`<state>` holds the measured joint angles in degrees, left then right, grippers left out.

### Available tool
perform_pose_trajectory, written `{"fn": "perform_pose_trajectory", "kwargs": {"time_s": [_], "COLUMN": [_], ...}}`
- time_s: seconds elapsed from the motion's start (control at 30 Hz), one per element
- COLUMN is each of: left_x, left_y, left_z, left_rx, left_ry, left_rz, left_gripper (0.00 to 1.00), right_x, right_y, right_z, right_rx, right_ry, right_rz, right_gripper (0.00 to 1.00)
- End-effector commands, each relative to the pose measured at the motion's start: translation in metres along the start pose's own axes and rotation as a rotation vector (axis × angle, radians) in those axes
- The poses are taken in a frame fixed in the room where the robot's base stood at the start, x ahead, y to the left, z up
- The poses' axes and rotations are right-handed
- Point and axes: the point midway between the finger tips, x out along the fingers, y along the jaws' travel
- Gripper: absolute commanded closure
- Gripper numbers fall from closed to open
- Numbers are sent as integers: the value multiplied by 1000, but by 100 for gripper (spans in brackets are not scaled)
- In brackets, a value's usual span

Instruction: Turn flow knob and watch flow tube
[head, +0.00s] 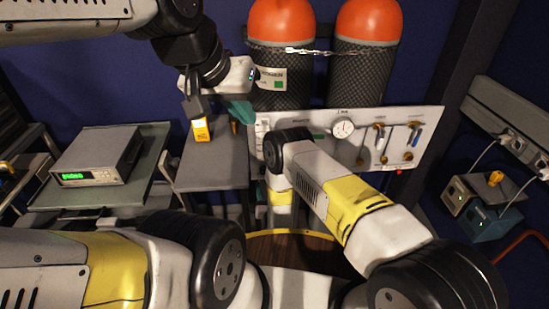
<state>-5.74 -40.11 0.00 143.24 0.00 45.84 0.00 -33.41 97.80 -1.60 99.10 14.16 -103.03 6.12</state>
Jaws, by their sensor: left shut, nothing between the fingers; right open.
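A white flow panel (318,118) stands upright below the gas cylinders. It carries a round gauge (342,128), two upright tube-like fittings, the left one (378,133) and the right one (414,133), and small brass knobs (408,157) along its lower part. Flow level is too small to read. My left gripper (197,107) comes from the upper left, fingers shut and pointing down, left of the panel and apart from it. Below it is a small yellow object (202,131); I cannot tell whether they touch. My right arm covers the panel's lower left; its gripper is not visible.
Two orange-topped cylinders (281,22) stand behind the panel, held by a chain. A meter with green digits (100,156) sits on a table at left. A grey table (212,170) is beside it. Small boxes with cables (462,195) are at right.

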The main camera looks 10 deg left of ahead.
Motion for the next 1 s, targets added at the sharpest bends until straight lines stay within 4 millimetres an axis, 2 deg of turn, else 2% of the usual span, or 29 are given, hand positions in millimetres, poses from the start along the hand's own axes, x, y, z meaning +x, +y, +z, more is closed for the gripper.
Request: {"fn": "perform_pose_trajectory", "kwargs": {"time_s": [0.2, 0.4, 0.77, 0.87, 1.0], "left_x": [0, 0, 0, 0, 0], "left_y": [0, 0, 0, 0, 0], "left_z": [0, 0, 0, 0, 0], "left_rx": [0, 0, 0, 0, 0], "left_ry": [0, 0, 0, 0, 0], "left_rz": [0, 0, 0, 0, 0], "left_gripper": [100, 100, 100, 100, 100], "right_x": [36, 62, 69, 69, 69], "right_y": [0, 0, 0, 0, 0], "right_z": [-1, -1, -1, -1, -1], "right_rx": [1, 0, 0, 0, 0], "right_ry": [3, 1, -1, -1, -1], "right_rz": [1, 1, 1, 1, 1], "right_gripper": [49, 49, 49, 65, 93]}}
